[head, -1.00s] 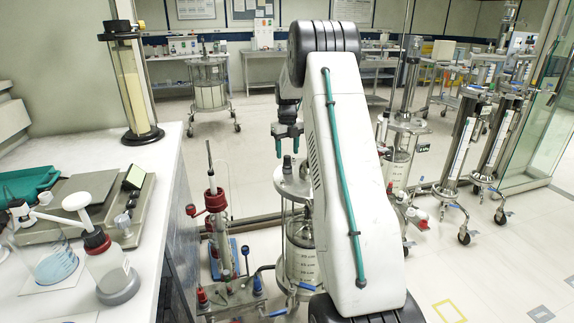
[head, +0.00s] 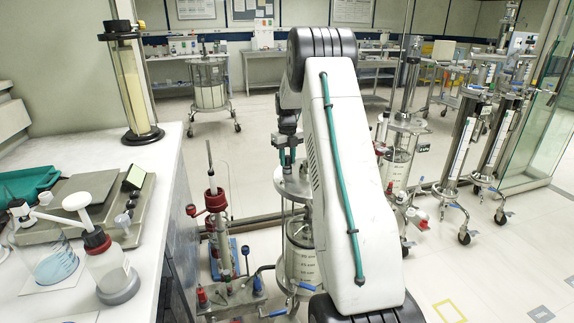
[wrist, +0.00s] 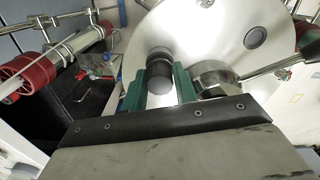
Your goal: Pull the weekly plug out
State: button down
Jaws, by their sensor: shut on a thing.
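The plug (wrist: 160,72) is a short dark cylinder with a grey end face, standing on the round steel lid (wrist: 222,25) of a glass column. My gripper (wrist: 161,84) has its two green fingers on either side of the plug and is shut on it. In the head view my gripper (head: 287,156) is low over the lid of the glass column (head: 301,262), just left of my arm. The plug is mostly hidden there by the fingers. No label on the plug is readable.
A round metal fitting (wrist: 215,78) sits close right of the plug, and a flat dark disc (wrist: 256,37) is on the lid. A red-capped column (head: 216,228) stands to the left, beside the white bench (head: 158,230). More wheeled columns (head: 462,140) stand right.

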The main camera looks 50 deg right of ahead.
aim_at(287, 156)
jog(key=shift+r, duration=0.75)
dwell(0.3)
jog(key=shift+r, duration=3.05)
